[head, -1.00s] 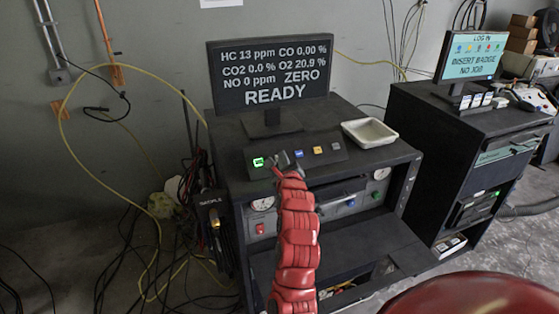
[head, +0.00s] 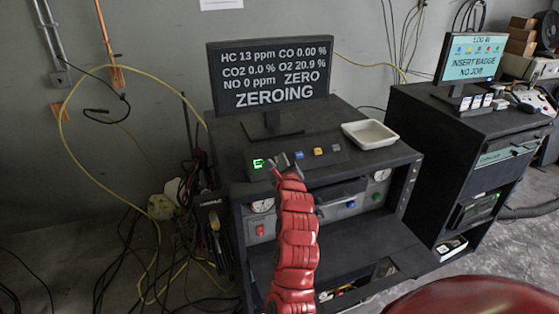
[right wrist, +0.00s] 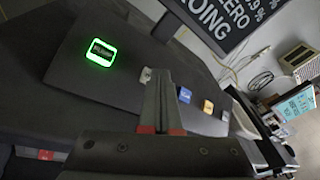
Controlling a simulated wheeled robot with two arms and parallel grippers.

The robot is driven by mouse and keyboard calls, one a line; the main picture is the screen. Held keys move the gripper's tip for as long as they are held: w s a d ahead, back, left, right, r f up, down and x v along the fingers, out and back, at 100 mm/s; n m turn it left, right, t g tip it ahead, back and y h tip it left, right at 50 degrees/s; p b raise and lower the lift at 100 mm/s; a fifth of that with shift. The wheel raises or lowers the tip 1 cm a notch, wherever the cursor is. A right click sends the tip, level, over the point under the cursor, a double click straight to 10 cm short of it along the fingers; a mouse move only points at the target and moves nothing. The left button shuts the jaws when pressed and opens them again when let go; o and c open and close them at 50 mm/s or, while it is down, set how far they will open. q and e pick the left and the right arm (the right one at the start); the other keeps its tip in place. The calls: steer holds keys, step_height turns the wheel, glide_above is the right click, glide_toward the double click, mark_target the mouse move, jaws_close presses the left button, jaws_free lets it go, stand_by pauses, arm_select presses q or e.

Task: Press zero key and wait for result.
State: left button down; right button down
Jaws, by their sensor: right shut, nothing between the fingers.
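The monitor (head: 268,75) stands on the black cabinet and reads "ZERO" with "ZEROING" below it. The key panel (head: 325,165) in front of it bears a row of small keys: a green-lit key (head: 258,163), a blue key (head: 299,154), an orange key (head: 318,150) and a grey key (head: 336,147). My right gripper (head: 281,160) is shut and empty, over the panel between the green-lit and blue keys. In the right wrist view a pale key (right wrist: 145,75) shows beside its fingertips; I cannot tell whether they touch it. I cannot read which key is zero. My left gripper is out of view.
A white tray (head: 368,134) sits on the cabinet (head: 395,155) right of the panel. A second cabinet (head: 430,130) with a login screen (head: 472,58) stands at right. Cables and a yellow hose (head: 75,85) hang at left.

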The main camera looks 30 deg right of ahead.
stand_by(0.4)
steer(key=shift+s+a+r, duration=0.15)
steer(key=shift+s+r, duration=0.3)
steer(key=shift+r, duration=0.1)
steer(key=shift+r, duration=0.1)
steer(key=shift+s+a+r+p, duration=0.1)
steer(key=shift+s+r+p, duration=0.4)
steer(key=shift+r, duration=0.2)
steer(key=shift+s+a+r+p, duration=0.25)
steer(key=shift+s+r+p, duration=0.15)
steer(key=shift+s+r, duration=0.75)
steer(key=shift+w, duration=0.1)
